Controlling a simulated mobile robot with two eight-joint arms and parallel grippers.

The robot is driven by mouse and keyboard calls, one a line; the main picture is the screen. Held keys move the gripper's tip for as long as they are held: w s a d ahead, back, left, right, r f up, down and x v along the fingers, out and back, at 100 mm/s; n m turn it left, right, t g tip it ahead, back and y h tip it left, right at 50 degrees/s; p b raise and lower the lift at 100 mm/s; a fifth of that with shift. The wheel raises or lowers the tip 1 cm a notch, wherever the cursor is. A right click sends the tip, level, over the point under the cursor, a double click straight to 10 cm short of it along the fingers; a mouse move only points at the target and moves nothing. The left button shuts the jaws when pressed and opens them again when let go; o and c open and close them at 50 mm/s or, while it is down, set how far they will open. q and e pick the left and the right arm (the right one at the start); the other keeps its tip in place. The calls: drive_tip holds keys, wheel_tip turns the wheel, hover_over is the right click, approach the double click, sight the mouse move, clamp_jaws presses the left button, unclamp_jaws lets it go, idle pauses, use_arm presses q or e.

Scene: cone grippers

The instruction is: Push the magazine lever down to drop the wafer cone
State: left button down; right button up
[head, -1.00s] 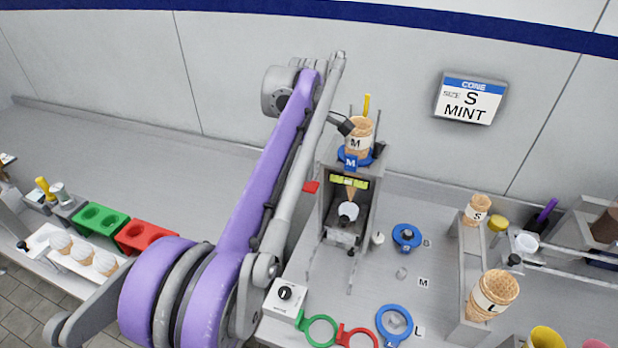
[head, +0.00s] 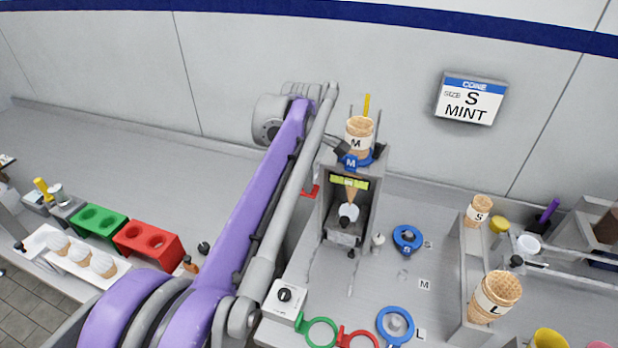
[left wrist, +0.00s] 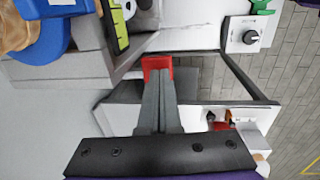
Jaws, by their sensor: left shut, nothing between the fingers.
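The cone magazine (head: 328,168) is a grey frame against the back wall. A wafer cone labelled M (head: 359,138) stands in the blue M ring (head: 350,162) on its top, and its tip shows below a yellow-green strip (head: 348,183). The red lever (head: 311,192) sticks out at the magazine's left side, partly behind my left arm. In the left wrist view my left gripper (left wrist: 158,88) is shut and empty, its fingertips at the red lever end (left wrist: 157,63); contact cannot be told for sure. In the head view its fingers are hidden. My right gripper is not seen.
A wall sign (head: 471,99) reads cone S mint. Loose blue rings (head: 407,239) and a knob box (head: 285,297) lie on the counter. S (head: 479,209) and L (head: 496,295) cones stand at right. Green (head: 97,222) and red (head: 148,243) holders stand at left.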

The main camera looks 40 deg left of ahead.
use_arm(q)
drive_tip(key=shift+s+f+t+b, duration=0.15)
drive_tip(key=shift+f+t, duration=0.15)
drive_tip(key=shift+f, duration=0.15)
drive_tip(key=shift+s+f+t+b, duration=0.1)
drive_tip(key=shift+f+t+b, duration=0.05)
drive_tip(key=shift+f+t, duration=0.2)
drive_tip(key=shift+f+t+y, duration=0.4)
drive_tip(key=shift+f+t, duration=0.2)
drive_tip(key=shift+t, duration=0.05)
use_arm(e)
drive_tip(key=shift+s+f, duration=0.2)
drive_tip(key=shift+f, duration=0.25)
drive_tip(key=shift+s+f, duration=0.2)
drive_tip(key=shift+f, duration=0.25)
use_arm(q)
drive_tip(key=shift+w, duration=0.15)
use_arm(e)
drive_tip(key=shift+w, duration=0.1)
use_arm(q)
drive_tip(key=shift+r+p, duration=0.35)
drive_tip(key=shift+r, duration=0.5)
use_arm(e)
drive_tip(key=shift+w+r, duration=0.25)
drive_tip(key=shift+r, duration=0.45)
use_arm(q)
drive_tip(key=shift+r, duration=0.1)
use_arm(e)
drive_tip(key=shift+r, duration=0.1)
